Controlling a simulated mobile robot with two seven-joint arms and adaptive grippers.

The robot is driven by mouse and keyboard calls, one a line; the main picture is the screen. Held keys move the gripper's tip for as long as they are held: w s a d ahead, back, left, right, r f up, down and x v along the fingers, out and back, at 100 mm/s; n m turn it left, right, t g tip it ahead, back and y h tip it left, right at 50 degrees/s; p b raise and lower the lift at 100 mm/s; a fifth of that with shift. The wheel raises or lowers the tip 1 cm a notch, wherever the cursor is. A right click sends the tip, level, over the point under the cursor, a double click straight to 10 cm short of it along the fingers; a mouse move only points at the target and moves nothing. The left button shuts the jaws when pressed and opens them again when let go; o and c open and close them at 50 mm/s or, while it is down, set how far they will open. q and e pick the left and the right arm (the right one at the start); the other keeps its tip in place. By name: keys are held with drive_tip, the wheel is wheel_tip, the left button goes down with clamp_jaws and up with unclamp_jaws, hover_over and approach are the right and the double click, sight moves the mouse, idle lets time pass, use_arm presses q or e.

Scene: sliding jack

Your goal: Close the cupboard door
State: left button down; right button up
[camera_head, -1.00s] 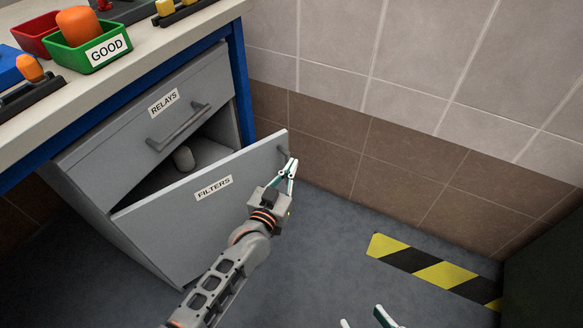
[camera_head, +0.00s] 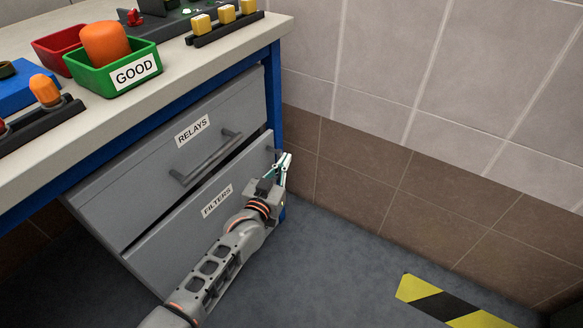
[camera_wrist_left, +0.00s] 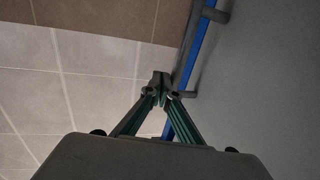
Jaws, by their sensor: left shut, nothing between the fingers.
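The grey cupboard door (camera_head: 170,247) labelled FILTERS sits below the RELAYS drawer in the head view. It is almost in line with the cupboard front, with a narrow dark gap along its top edge. My left gripper (camera_head: 284,168) is at the door's right end, near its handle, shut and empty. In the left wrist view, the shut fingertips (camera_wrist_left: 160,86) are beside the grey door panel (camera_wrist_left: 265,85); I cannot tell whether they touch it. My arm hides part of the door's lower right. My right gripper is not in view.
The RELAYS drawer (camera_head: 120,185) with its bar handle is above the door. The worktop (camera_head: 180,72) holds a green GOOD bin (camera_head: 95,76) and a red bin (camera_head: 52,50). A tiled wall (camera_head: 390,175) stands at the right. The floor (camera_head: 320,270) is clear.

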use_arm(q)
drive_tip(key=shift+w+a+f+n+y, duration=0.1)
drive_tip(key=shift+w+a+n+y, duration=0.2)
drive_tip(key=shift+w+a, duration=0.35)
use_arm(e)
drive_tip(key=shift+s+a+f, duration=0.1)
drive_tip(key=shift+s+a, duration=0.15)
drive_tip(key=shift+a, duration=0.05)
use_arm(q)
drive_tip(key=shift+s, duration=0.1)
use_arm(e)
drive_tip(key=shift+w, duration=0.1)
